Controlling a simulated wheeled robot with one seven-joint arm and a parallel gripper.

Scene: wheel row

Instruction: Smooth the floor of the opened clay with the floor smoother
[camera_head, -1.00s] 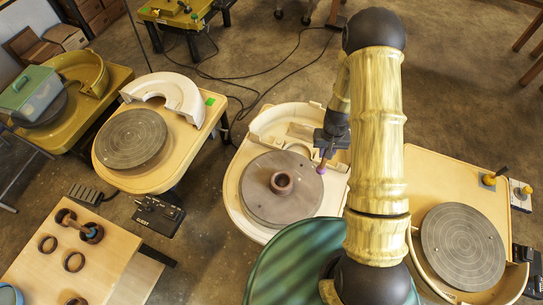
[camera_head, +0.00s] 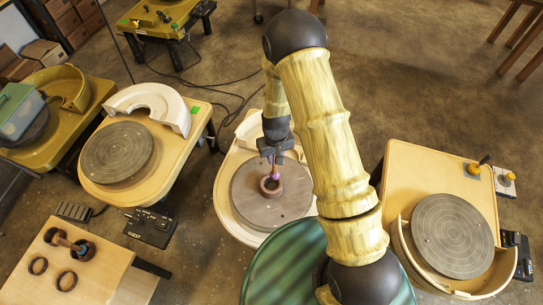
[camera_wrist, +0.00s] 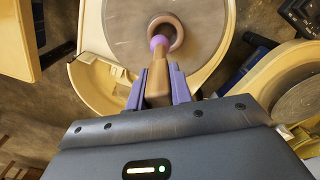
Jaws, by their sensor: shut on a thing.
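The opened clay (camera_head: 270,187) is a small brown ring-shaped pot on the grey wheel head (camera_head: 247,205) of the middle pottery wheel. It also shows in the wrist view (camera_wrist: 178,28). In the wrist view the tool's far end reaches into the clay's opening. Whether it touches the clay floor is hidden.
A cream splash pan (camera_head: 222,208) surrounds the wheel head. Other wheels stand to the left (camera_head: 117,152) and right (camera_head: 452,236). A wooden table (camera_head: 90,283) with several dark rings is at the lower left. Cables (camera_head: 232,95) lie on the floor behind.

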